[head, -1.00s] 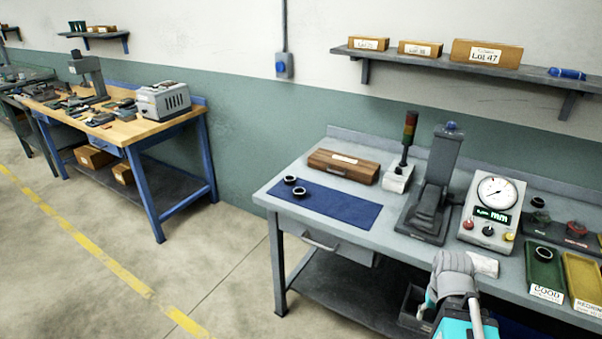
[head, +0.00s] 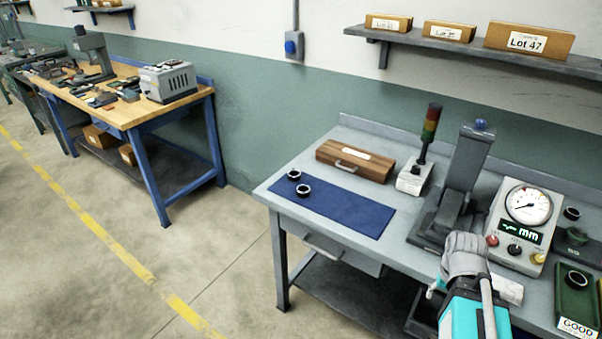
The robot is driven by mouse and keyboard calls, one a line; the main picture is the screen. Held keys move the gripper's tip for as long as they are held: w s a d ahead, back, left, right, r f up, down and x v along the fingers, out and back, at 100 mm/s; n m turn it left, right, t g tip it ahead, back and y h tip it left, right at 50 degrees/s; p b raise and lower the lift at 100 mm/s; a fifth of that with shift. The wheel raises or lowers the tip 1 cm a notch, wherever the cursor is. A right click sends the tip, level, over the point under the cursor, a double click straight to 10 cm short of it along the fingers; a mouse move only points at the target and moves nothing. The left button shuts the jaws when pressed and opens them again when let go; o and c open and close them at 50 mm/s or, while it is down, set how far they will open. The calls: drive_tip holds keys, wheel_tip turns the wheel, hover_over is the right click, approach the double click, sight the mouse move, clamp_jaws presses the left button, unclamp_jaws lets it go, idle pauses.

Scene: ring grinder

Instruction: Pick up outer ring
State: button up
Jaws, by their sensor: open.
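Two dark rings lie on the left part of a blue mat (head: 345,210) on the grey workbench. One ring (head: 294,175) is near the mat's back left corner. The other ring (head: 304,190) is just in front and to the right of it. Another dark ring (head: 575,279) lies in the green GOOD tray (head: 572,305) at the right. I cannot tell which is the outer ring. My gripper (head: 434,290) is at the bench's front edge, well right of the mat and apart from the rings. My arm mostly hides it. No held object shows.
A wooden box (head: 355,162) and a signal light (head: 429,135) stand behind the mat. A press-like stand (head: 462,180) and a dial gauge unit (head: 523,220) stand to the right. The mat's right half is clear. A shelf (head: 480,50) runs above the bench.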

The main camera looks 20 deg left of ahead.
drive_tip(key=shift+a, duration=0.35)
